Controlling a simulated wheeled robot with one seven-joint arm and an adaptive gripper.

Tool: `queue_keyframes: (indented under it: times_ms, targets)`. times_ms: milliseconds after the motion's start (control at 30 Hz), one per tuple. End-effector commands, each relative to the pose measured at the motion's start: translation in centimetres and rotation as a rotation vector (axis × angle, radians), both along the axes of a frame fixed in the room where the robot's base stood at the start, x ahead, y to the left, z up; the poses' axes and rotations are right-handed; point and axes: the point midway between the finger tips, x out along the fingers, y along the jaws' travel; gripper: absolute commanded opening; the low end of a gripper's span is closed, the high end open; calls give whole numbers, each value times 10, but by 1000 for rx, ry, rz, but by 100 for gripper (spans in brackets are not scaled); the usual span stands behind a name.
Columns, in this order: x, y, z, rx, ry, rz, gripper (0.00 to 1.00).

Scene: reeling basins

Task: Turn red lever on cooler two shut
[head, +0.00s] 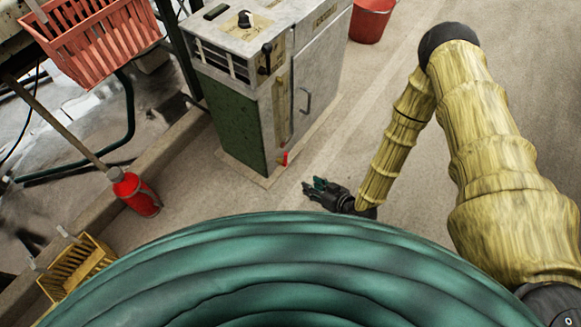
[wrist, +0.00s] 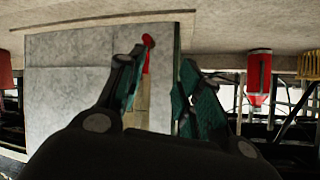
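A grey and green cabinet, seemingly the cooler (head: 235,120), stands on the floor left of centre in the head view; I cannot read a number on it. A small red lever (head: 283,158) sits low on its near corner. In the wrist view, which looks upside down, the red lever (wrist: 147,58) lies along a tan strip on the cabinet face. My gripper (head: 312,185) is low, just right of the lever and apart from it in the head view. Its fingers (wrist: 162,62) are spread and empty, the lever showing between them near the left fingertip. The left finger hides part of the strip.
A red bottle-like cylinder (head: 135,193) stands left, by a yellow crate (head: 75,268). A red basket (head: 95,40) is upper left, and a red bucket (head: 371,18) is behind the cabinet. The floor right of the cabinet (head: 350,130) is clear.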

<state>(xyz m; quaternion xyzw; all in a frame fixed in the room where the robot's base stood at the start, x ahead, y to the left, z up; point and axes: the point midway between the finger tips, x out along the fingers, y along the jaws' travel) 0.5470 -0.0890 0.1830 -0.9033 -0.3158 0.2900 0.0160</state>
Motion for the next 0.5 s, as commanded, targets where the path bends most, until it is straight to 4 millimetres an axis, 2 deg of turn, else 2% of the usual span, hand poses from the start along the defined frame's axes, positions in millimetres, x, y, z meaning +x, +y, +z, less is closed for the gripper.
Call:
queue_keyframes:
  times_ms: [33, 100, 300, 500]
  targets:
    - [14, 2, -24, 30, -78, 15, 35]
    - [30, 7, -32, 75, -189, 44, 35]
    - [57, 7, -45, 164, -436, 97, 35]
    - [65, 5, -46, 202, -543, 118, 35]
